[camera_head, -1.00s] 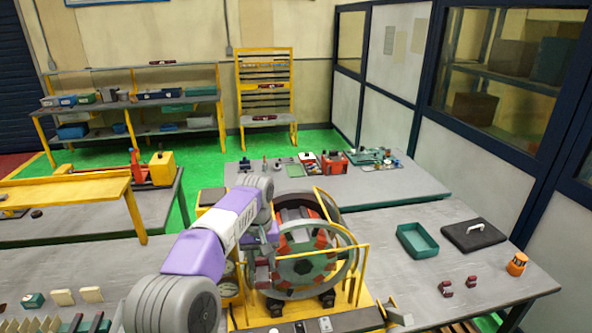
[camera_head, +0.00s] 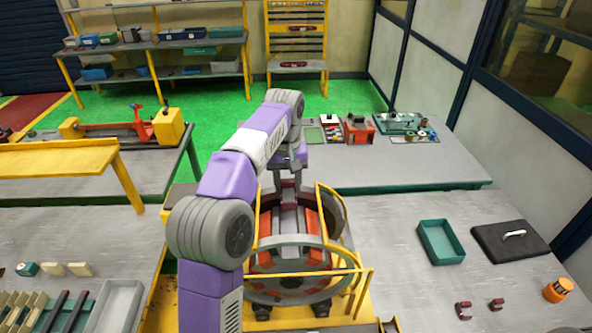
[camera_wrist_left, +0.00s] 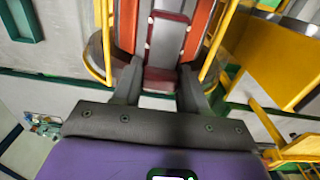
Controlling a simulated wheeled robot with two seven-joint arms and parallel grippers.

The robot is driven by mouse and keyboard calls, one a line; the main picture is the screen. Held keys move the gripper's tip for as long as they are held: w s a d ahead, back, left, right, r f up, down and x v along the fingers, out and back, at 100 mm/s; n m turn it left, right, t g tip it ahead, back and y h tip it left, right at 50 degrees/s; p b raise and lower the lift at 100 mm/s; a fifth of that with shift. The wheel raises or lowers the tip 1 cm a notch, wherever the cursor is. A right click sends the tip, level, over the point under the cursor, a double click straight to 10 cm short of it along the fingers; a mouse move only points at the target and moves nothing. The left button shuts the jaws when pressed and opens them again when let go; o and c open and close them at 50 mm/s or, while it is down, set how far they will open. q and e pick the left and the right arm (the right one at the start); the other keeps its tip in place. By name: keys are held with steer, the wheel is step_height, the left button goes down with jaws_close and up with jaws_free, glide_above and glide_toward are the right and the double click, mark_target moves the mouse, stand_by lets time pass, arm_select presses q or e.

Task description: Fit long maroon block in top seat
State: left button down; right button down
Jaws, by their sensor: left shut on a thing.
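The stator (camera_head: 290,262) is a ring with orange-red segments and grey slots, standing in a yellow frame. My left gripper (camera_head: 287,186) is above the top of the ring, pointing down. In the left wrist view, my left gripper (camera_wrist_left: 157,90) is shut on the near end of a maroon block (camera_wrist_left: 160,77). The block lines up with the grey channel between two orange segments (camera_wrist_left: 202,28). I cannot tell whether it is seated or just above the channel. The top seat is largely hidden by the block and fingers. My right gripper is not in view.
Two small maroon pieces (camera_head: 463,310) lie on the right table, near a green tray (camera_head: 441,242), a black case (camera_head: 510,243) and an orange container (camera_head: 558,290). Yellow rails (camera_head: 331,212) flank the ring closely. Dark bars lie on the left table.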

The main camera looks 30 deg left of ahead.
arm_select(q)
steer(key=shift+s+f, duration=0.25)
steer(key=shift+s, duration=0.05)
step_height(320, 180, down, 6)
steer(key=shift+r+b, duration=0.1)
steer(key=shift+b, duration=0.4)
steer(key=shift+f+b, duration=0.7)
steer(key=shift+f, duration=0.15)
steer(key=shift+f, duration=0.25)
steer(key=shift+f+b, duration=0.85)
steer(key=shift+f, duration=0.3)
steer(key=shift+d+f, duration=0.1)
steer(key=shift+f, duration=0.2)
steer(key=c, duration=0.6)
jaws_free()
steer(key=shift+o, duration=0.5)
steer(key=shift+f, duration=0.1)
